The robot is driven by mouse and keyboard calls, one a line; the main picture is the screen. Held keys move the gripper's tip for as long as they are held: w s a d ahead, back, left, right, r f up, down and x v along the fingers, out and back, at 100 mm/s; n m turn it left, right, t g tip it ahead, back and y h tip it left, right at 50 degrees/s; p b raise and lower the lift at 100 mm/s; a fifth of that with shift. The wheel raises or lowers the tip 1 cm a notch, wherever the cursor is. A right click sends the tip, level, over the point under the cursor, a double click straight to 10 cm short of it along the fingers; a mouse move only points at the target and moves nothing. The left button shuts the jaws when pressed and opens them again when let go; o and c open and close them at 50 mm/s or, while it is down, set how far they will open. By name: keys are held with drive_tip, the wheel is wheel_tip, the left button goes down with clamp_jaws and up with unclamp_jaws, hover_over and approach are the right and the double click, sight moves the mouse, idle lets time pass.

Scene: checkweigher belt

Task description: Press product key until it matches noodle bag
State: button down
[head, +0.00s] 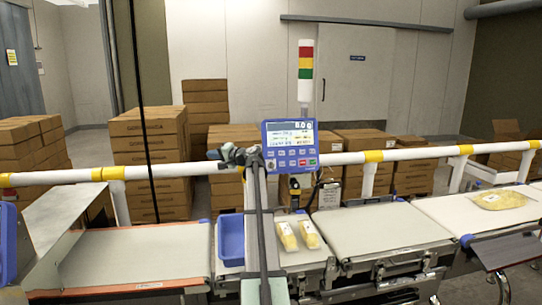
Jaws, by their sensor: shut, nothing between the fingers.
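The blue control panel (289,145) stands on a post behind the belts. A clear bag with yellow contents (497,199), perhaps the noodle bag, lies flat on the right belt. Two smaller yellow packs (287,236) lie side by side on the middle section.
A white guard rail with yellow bands (374,156) runs across behind the belts. A blue bin (231,239) stands left of the packs. A signal tower (305,60) rises behind the panel. Stacked cartons (150,150) fill the back. The middle belt (385,232) is bare.

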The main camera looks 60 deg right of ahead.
sight(271, 154)
drive_tip(key=s+d, duration=0.8)
drive_tip(key=s, duration=0.2)
drive_tip(key=s+d+f+t+h, duration=0.1)
drive_tip(key=s+d, duration=0.7)
drive_tip(key=s, duration=0.3)
drive_tip(key=shift+s+m, duration=0.2)
drive_tip(key=shift+m, duration=0.1)
drive_tip(key=shift+w+d, duration=0.1)
drive_tip(key=shift+d, duration=0.05)
drive_tip(key=shift+w+d+f, duration=0.4)
drive_tip(key=shift+w+d, duration=0.55)
drive_tip(key=shift+w, duration=0.05)
drive_tip(key=shift+w+d+f, duration=0.4)
drive_tip(key=shift+w+d, duration=0.55)
drive_tip(key=shift+d, duration=0.05)
drive_tip(key=shift+w+d+f, duration=0.4)
drive_tip(key=shift+w+d, duration=0.55)
drive_tip(key=shift+w, duration=0.05)
drive_tip(key=shift+d, duration=0.1)
drive_tip(key=shift+w+d+f, duration=0.1)
drive_tip(key=shift+w+d, duration=0.1)
drive_tip(key=shift+w, duration=0.05)
drive_tip(key=shift+w+d+f, duration=0.15)
drive_tip(key=shift+w+d, duration=0.15)
drive_tip(key=shift+a, duration=0.1)
drive_tip(key=shift+s+a+r, duration=0.2)
drive_tip(key=shift+s+a, duration=0.3)
drive_tip(key=shift+s, duration=0.1)
